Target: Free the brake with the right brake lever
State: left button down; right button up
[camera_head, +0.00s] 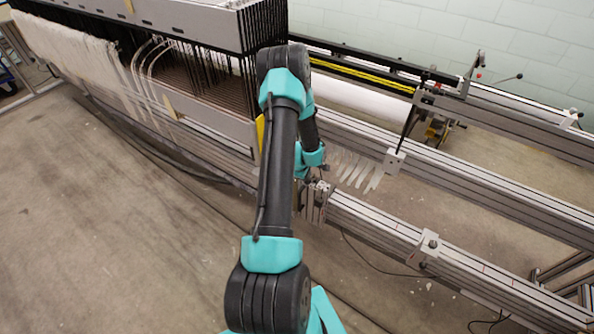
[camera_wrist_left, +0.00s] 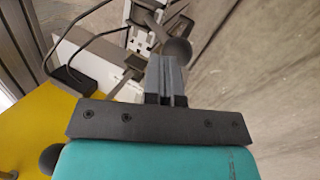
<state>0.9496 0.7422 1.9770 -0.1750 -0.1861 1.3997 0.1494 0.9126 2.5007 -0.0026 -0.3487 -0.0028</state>
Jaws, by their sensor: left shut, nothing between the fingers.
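One arm of mine fills the middle of the head view and bends down to a wrist beside the loom's front rail. Its gripper (camera_head: 321,184) is small there and partly hidden, and I take it for my left. In the left wrist view, my left gripper (camera_wrist_left: 166,72) is shut and empty. A dark rounded knob (camera_wrist_left: 178,50) on a short stem shows just beyond its fingertips; I cannot tell whether they touch or whether it is the brake lever. A long black lever (camera_head: 411,122) stands at the right of the loom in the head view. My right gripper is not in view.
The white warp beam (camera_head: 372,104) lies behind my arm. A yellow plate (camera_wrist_left: 28,130) is close to the gripper at left in the wrist view. Black cables (camera_wrist_left: 62,48) loop past a white socket box (camera_wrist_left: 142,14). Bare floor (camera_head: 130,240) is clear at front left.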

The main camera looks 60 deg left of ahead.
pick_arm(q)
jog(key=shift+s+d+f, duration=0.6)
jog(key=shift+s+f, duration=0.3)
jog(key=r, duration=0.1)
jog(key=a+r, duration=0.1)
jog(key=w+r, duration=0.1)
jog(key=r, duration=0.1)
jog(key=shift+a, duration=0.2)
jog(key=s+d+r, duration=0.3)
jog(key=s+r, duration=0.3)
jog(key=r, duration=0.1)
jog(key=shift+s, duration=0.25)
jog(key=shift+d, duration=0.1)
